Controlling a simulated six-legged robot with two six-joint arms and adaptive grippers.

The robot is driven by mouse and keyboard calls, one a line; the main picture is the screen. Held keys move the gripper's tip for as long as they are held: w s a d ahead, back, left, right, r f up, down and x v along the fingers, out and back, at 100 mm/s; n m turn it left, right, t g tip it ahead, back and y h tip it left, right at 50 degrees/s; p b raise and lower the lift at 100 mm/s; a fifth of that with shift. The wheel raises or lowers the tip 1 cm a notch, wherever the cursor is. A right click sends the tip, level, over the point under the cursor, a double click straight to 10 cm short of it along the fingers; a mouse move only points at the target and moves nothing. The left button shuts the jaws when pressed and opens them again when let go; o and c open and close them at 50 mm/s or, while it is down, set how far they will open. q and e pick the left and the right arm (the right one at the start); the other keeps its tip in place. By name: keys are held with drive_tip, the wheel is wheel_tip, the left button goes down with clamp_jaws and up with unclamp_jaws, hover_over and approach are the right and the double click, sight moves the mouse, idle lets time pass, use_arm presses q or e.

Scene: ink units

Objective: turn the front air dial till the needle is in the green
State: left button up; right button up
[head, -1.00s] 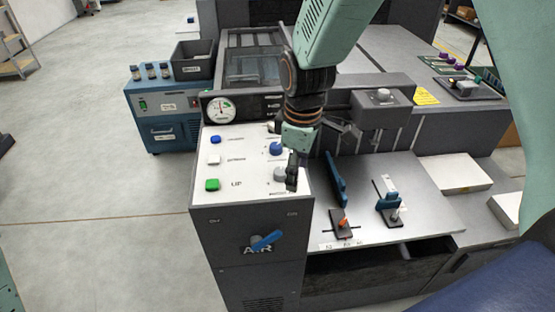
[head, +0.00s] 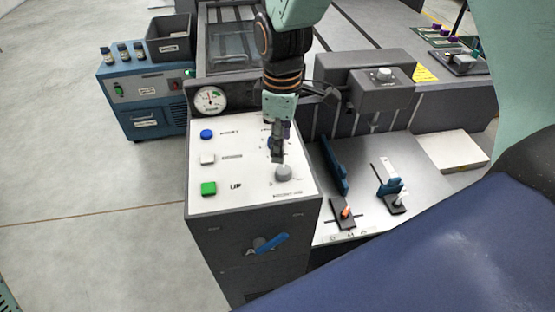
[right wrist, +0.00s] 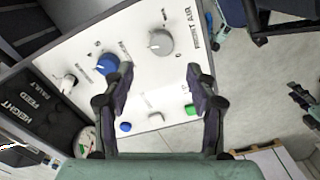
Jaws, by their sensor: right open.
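The front air dial is a grey knob (head: 283,173) on the white top panel of the press's front cabinet. In the right wrist view the grey dial (right wrist: 159,42) stands beside the printed words "FRONT AIR". A round white gauge (head: 209,99) with a green mark stands behind the panel; its needle is too small to read against the green. My right gripper (head: 277,156) points down over the panel, just behind the grey dial. In the right wrist view its fingers (right wrist: 160,76) are apart and empty, with the dial beyond their tips. My left gripper is not in view.
A blue knob (right wrist: 108,64) sits close beside the grey dial. Blue, white and green buttons (head: 208,188) line the panel's left side. A blue-handled lever (head: 268,243) is on the cabinet front. Blue guides (head: 389,185) stand on the grey table at right.

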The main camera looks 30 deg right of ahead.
sight(284, 169)
drive_tip(key=shift+s+d+f, duration=0.1)
drive_tip(key=shift+s+f, duration=0.1)
drive_tip(key=shift+f, duration=0.2)
drive_tip(key=shift+s+d+f, duration=0.15)
drive_tip(key=shift+s+f, duration=0.05)
drive_tip(key=shift+f, duration=0.45)
drive_tip(key=shift+s+d+f, duration=0.15)
drive_tip(key=shift+f, duration=0.45)
drive_tip(key=f, duration=0.4)
drive_tip(key=shift+w+a+b, duration=0.3)
drive_tip(key=shift+a, duration=0.05)
drive_tip(key=shift+f, duration=0.15)
drive_tip(key=shift+s+d, duration=0.25)
drive_tip(key=shift+w+a, duration=0.2)
drive_tip(key=shift+w, duration=0.05)
drive_tip(key=c, duration=0.4)
drive_tip(key=shift+s+d, duration=0.1)
drive_tip(key=c, duration=0.5)
drive_tip(key=shift+c, duration=1.3)
